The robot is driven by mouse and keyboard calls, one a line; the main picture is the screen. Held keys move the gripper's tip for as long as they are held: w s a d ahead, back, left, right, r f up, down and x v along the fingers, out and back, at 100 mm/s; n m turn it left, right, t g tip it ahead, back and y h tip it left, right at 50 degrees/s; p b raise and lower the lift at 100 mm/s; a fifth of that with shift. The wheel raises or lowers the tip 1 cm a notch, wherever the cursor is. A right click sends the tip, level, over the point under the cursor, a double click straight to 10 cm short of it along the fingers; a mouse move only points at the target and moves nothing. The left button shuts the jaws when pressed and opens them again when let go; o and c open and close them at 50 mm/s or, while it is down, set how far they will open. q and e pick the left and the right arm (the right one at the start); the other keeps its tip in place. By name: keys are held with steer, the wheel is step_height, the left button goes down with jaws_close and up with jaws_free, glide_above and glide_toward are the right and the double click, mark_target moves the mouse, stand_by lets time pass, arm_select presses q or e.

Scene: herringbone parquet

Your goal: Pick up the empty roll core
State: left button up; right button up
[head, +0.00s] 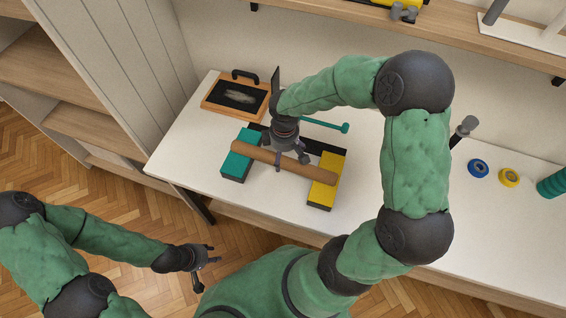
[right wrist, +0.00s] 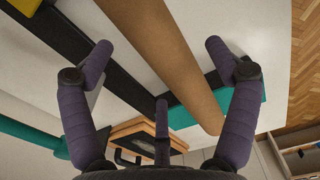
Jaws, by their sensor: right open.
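The empty roll core (head: 308,173) is a long brown cardboard tube. It lies across a teal block (head: 238,168) at its left end and a yellow block (head: 324,183) at its right end. My right gripper (head: 289,160) is open just above the core, nearer the core's left half. In the right wrist view the core (right wrist: 165,45) runs between the spread fingers of my right gripper (right wrist: 157,48), and no finger is closed on it. My left gripper (head: 208,265) is open and empty, low beside the table's front edge.
A black bar lies behind the core on the white table (head: 195,125). A teal rod (head: 325,125) with a round end is behind it. A wood-framed black board (head: 236,95) lies at the back left. Blue (head: 479,169) and yellow (head: 509,177) tape rolls are at right.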

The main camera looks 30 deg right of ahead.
step_height(320, 180, down, 2)
steer(key=shift+f, duration=0.25)
steer(key=shift+r, duration=0.1)
steer(key=c, duration=1.3)
steer(key=shift+o, duration=0.2)
